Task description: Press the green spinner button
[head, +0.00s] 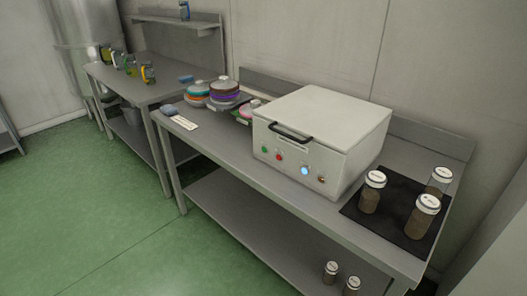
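A pale, box-shaped machine (318,135) with a closed lid and a black handle (290,132) stands on the steel bench. Its front panel carries a small green button (264,149) at the left and a red button (279,157) to the right of it. Further right on the panel are a lit blue-white round light (304,171) and a small brownish knob (321,179). Lettering on the panel is too small to read. Neither of my grippers is in view.
Several lidded jars, one in front (422,216), stand on a black mat (398,195) right of the machine. Stacked coloured discs (225,95) and a white label strip (184,123) lie to its left. Two jars (330,272) stand on the lower shelf. Green floor (90,220) before the bench is clear.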

